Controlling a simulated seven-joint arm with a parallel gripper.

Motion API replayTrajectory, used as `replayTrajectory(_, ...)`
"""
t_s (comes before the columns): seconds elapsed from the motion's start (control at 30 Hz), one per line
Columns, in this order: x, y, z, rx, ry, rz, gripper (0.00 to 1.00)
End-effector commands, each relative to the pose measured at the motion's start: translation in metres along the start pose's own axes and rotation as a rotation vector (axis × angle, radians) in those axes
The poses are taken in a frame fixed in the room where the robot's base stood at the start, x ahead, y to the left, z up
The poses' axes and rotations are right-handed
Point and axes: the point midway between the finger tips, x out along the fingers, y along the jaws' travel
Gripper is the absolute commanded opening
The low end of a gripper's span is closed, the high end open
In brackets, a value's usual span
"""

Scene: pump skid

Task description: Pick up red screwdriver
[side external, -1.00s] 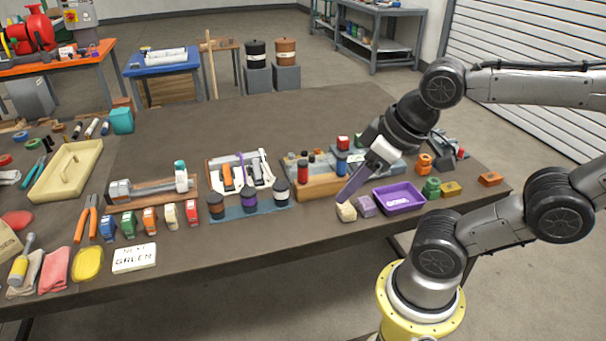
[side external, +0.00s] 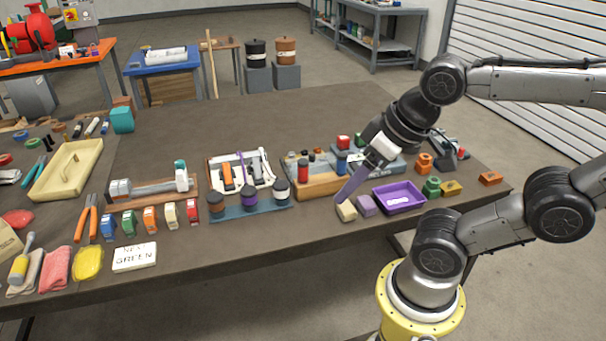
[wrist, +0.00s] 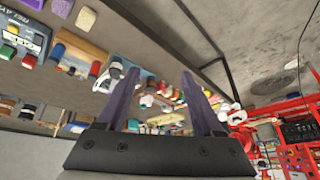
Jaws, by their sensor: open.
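A red-handled tool (side external: 303,171), which looks like the red screwdriver, stands upright at the left end of a wooden block (side external: 322,186) on the table. It is small, and I cannot make out its shaft. A blue-handled tool (side external: 341,161) stands at the block's right end. My gripper (side external: 343,198) has purple fingers pointing down and left, by the block's right front corner, right of the red handle and apart from it. In the wrist view my gripper (wrist: 160,82) is open with nothing held between the fingers; the wooden block (wrist: 82,45) shows at upper left.
A beige block (side external: 346,211), a purple block (side external: 366,205) and a purple tray (side external: 399,197) lie beside the fingers at the front edge. Bottles on a blue strip (side external: 225,215) stand to the left. The table's back middle is clear.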

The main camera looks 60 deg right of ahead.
Motion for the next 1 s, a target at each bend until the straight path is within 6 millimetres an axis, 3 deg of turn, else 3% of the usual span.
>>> replayTrajectory(0.2,-0.025,0.002,-0.058,0.274,-0.014,0.021,0.69)
replayTrajectory(0.43,-0.015,0.032,-0.135,0.614,-0.104,0.106,0.69)
replayTrajectory(0.6,0.018,0.076,-0.185,0.856,-0.182,0.186,0.69)
replayTrajectory(0.7,0.045,0.11,-0.204,0.977,-0.231,0.233,0.69)
replayTrajectory(0.87,0.089,0.162,-0.214,1.102,-0.304,0.288,0.69)
replayTrajectory(1.0,0.117,0.192,-0.204,1.159,-0.36,0.315,0.69)
